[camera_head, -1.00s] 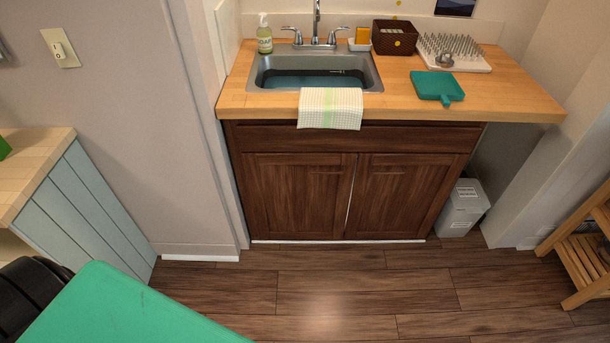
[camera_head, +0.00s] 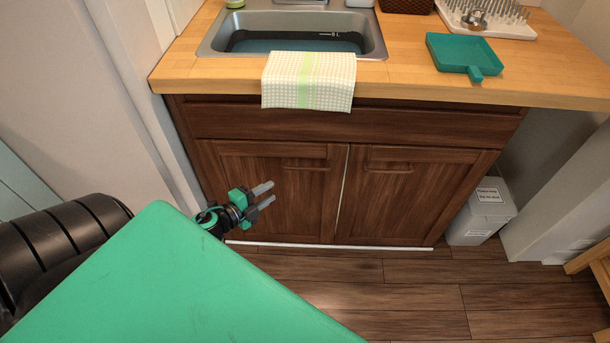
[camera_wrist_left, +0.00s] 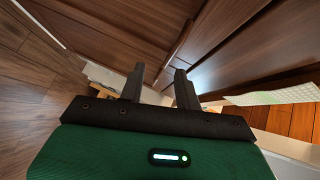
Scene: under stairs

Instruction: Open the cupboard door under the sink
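The cupboard under the sink has two dark brown wooden doors, both shut, a left door (camera_head: 270,205) and a right door (camera_head: 395,205). My left gripper (camera_head: 268,194) is in front of the lower left part of the left door, fingers apart and empty, pointing right. In the left wrist view its two fingers (camera_wrist_left: 158,85) are spread with nothing between them, and the brown cupboard front (camera_wrist_left: 130,30) lies beyond. My right gripper is not in view.
A checked towel (camera_head: 308,80) hangs over the counter edge (camera_head: 440,88) below the sink (camera_head: 290,35). A teal dustpan (camera_head: 463,52) lies on the counter. A grey bin (camera_head: 482,212) stands right of the cupboard. The floor (camera_head: 420,295) before the doors is clear.

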